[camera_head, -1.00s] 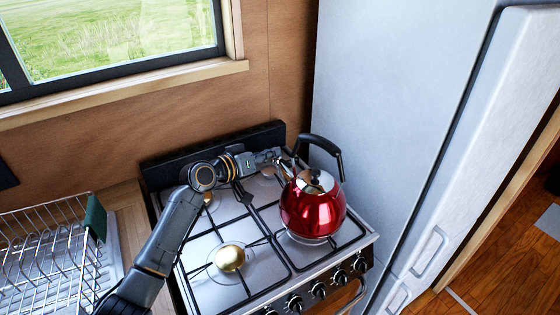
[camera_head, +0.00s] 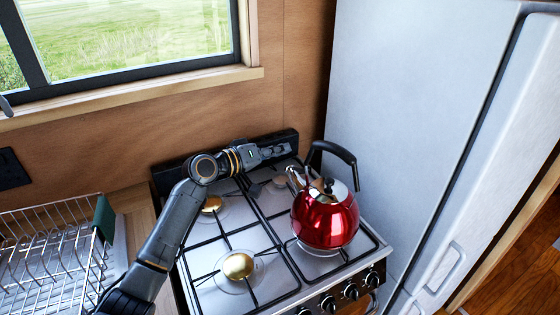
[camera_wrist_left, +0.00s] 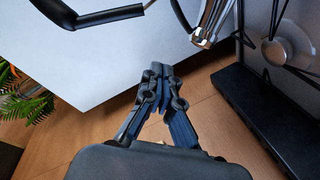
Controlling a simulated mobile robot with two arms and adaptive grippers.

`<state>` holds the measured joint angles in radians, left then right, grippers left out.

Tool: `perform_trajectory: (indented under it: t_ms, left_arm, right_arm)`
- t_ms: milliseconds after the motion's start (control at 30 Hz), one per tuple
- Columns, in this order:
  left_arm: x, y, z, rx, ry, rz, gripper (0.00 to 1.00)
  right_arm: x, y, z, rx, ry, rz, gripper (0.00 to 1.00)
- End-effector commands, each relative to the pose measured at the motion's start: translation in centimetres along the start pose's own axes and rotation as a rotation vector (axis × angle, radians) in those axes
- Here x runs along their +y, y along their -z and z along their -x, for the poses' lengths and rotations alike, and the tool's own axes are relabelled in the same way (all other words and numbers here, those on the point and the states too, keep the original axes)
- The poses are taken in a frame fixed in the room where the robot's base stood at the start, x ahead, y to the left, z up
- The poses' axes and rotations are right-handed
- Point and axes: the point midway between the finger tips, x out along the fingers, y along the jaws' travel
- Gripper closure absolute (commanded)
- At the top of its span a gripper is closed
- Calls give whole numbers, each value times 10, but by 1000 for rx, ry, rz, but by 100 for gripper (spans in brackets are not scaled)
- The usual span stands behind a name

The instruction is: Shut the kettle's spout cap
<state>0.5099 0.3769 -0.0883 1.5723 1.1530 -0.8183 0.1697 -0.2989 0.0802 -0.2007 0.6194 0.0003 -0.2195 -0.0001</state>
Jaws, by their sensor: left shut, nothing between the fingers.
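The red kettle (camera_head: 325,222) stands upright on the front right burner, its black handle (camera_head: 335,150) arched above it. Its metal spout (camera_head: 296,180) points up and back to the left; the spout end also shows in the left wrist view (camera_wrist_left: 206,32). I cannot tell clearly how far its cap is open. My left gripper (camera_head: 287,149) is behind the spout near the stove's back edge. In the left wrist view its fingers (camera_wrist_left: 160,82) are shut and empty, apart from the spout. My right gripper is not in view.
The kettle stands on the gas stove (camera_head: 212,299), with brass burner caps (camera_head: 238,267) to its left. A tall grey fridge (camera_head: 410,90) rises close on the right. A dish rack (camera_head: 50,250) is at the left. The wooden wall and window (camera_head: 130,35) are behind.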

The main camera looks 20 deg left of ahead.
Motion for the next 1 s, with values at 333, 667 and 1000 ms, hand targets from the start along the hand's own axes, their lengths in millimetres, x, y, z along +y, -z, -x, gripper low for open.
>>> perform_trajectory:
  t_ms: [333,667,1000]
  left_arm:
    - [40,38,9,1,0,0,100]
    - [43,41,10,0,1,2,100]
    - [54,52,13,1,0,2,100]
  right_arm:
    - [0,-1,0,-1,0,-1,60]
    - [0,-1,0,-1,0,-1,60]
    - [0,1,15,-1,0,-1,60]
